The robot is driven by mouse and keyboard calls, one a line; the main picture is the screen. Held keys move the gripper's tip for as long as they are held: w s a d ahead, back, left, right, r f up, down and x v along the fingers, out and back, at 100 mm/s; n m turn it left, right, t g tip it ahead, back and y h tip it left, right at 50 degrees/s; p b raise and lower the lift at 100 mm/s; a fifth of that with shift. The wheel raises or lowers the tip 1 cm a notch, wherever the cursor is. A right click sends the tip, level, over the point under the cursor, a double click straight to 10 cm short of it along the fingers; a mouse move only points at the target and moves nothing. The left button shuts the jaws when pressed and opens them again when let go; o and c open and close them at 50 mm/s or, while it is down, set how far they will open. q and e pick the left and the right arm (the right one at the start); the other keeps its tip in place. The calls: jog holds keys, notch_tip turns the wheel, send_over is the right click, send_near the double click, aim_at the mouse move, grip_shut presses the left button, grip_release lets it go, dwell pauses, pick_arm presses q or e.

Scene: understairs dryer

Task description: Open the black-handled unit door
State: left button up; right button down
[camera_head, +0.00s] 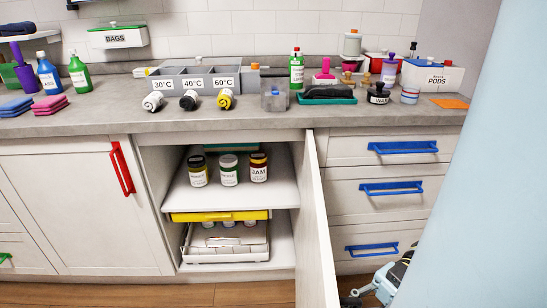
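The unit door (317,235) stands wide open and is seen nearly edge-on, swung out on the right side of the open cupboard (178,200). Its outer face and any black handle are hidden from this view. My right gripper (350,298) is low at the bottom edge, just right of the door's free edge. Its dark fingers are partly cut off and partly behind the door, so I cannot tell if they touch it or are open. My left gripper is not in view.
Inside the cupboard are jars (228,170) on a shelf and a yellow item (220,215) above a white rack. A red-handled door (122,168) is shut at left; blue-handled drawers (392,189) are shut at right. The worktop (100,122) holds bottles, bins and sponges.

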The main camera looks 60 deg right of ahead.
jog(key=c, duration=1.5)
grip_release()
jog(key=shift+w+d, duration=0.15)
jog(key=shift+o, duration=0.6)
jog(key=v, duration=1.2)
